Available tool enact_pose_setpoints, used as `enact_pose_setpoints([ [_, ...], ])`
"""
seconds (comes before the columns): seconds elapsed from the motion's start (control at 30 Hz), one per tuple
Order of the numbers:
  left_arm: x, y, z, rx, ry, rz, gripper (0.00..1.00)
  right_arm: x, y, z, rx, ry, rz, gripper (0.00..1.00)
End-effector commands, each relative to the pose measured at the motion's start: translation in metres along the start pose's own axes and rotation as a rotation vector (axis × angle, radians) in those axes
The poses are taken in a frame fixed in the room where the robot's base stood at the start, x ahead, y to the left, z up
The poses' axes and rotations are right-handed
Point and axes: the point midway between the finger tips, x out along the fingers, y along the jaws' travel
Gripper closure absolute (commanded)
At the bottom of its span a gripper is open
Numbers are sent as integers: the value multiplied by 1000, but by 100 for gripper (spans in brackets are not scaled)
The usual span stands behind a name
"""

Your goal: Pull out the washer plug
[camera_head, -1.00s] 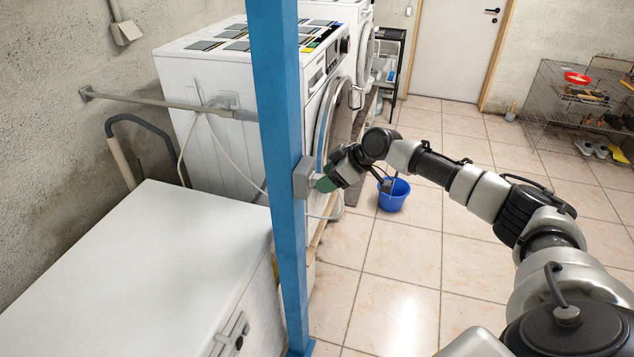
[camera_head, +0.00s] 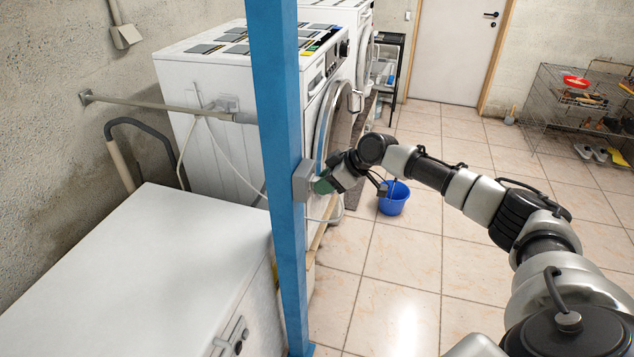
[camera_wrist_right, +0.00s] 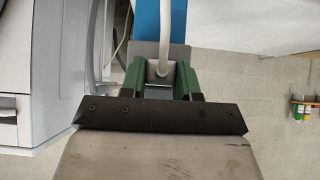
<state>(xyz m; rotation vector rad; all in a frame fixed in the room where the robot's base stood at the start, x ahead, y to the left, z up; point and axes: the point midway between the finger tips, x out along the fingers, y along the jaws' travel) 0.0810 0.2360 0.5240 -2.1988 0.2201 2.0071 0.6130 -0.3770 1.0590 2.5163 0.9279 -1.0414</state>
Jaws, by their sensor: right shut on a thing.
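My right gripper (camera_head: 323,185), with green fingers, is at a grey socket box (camera_head: 301,181) on the side of the blue post (camera_head: 276,90). It is shut on the white washer plug (camera_wrist_right: 162,69); the fingers stand on both sides of it in the right wrist view. The plug's cord runs from it, and the plug sits close against the box. I cannot tell whether any gap shows between plug and box. In the head view the fingers mostly hide the plug. The white washer (camera_head: 222,85) stands behind the post. My left gripper is not in view.
A white chest-like unit (camera_head: 140,265) stands at the front left. A blue bucket (camera_head: 394,198) is on the tiled floor beyond my gripper. A wire rack (camera_head: 560,100) with shoes stands at the far right. The floor in the middle is mostly clear.

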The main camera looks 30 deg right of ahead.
Motion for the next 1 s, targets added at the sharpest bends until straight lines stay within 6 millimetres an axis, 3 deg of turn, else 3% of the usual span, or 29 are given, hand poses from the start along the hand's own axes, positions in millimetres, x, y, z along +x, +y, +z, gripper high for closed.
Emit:
enact_pose_setpoints([
  [1.0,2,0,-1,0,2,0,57,-17,0,18,1,-2,0,98],
])
